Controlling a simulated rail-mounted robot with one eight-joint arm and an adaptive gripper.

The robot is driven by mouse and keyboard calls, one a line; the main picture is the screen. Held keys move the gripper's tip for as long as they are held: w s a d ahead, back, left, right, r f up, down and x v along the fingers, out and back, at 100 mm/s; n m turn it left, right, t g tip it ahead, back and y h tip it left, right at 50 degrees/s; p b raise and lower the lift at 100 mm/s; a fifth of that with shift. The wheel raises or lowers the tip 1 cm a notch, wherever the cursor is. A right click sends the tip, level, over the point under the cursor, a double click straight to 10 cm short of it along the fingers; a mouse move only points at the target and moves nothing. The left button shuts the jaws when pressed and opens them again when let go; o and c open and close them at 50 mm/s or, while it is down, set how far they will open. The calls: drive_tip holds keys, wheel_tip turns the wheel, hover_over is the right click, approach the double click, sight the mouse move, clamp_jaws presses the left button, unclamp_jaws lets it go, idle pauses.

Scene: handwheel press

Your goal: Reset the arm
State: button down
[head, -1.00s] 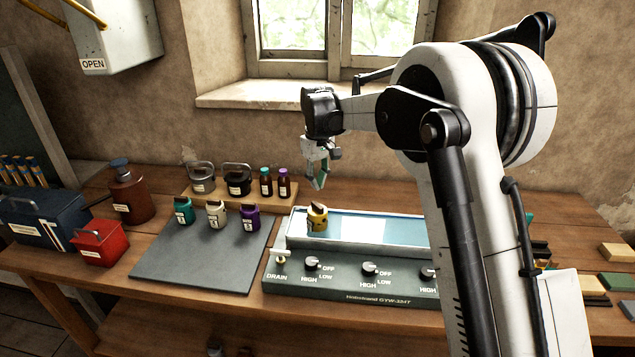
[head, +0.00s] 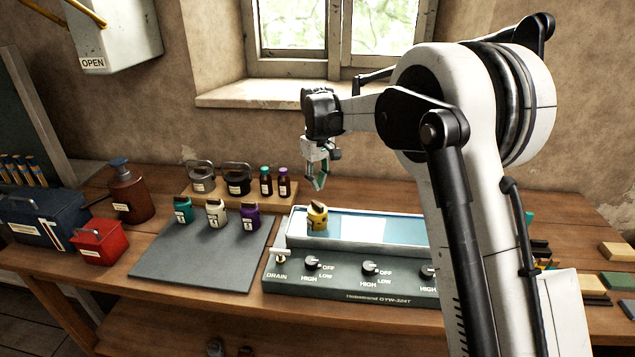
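My gripper (head: 317,180) hangs from the raised arm, fingers pointing down, above the back left part of the water bath. Its fingers look parted, with nothing between them. A yellow bottle (head: 317,217) stands upright at the left end of the bath (head: 345,245), below my gripper and apart from it.
A grey mat (head: 190,268) carries teal (head: 183,210), white (head: 216,213) and purple (head: 250,217) bottles. A red box (head: 98,242), blue toolbox (head: 45,222) and brown bottle (head: 130,190) stand left. My arm hides the bath's right side.

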sight(317, 204)
drive_tip(key=shift+f+b, duration=1.8)
drive_tip(key=shift+f, duration=1.05)
drive_tip(key=shift+r, duration=0.15)
drive_tip(key=shift+r+p, duration=1.4)
drive_tip(key=shift+r, duration=2.05)
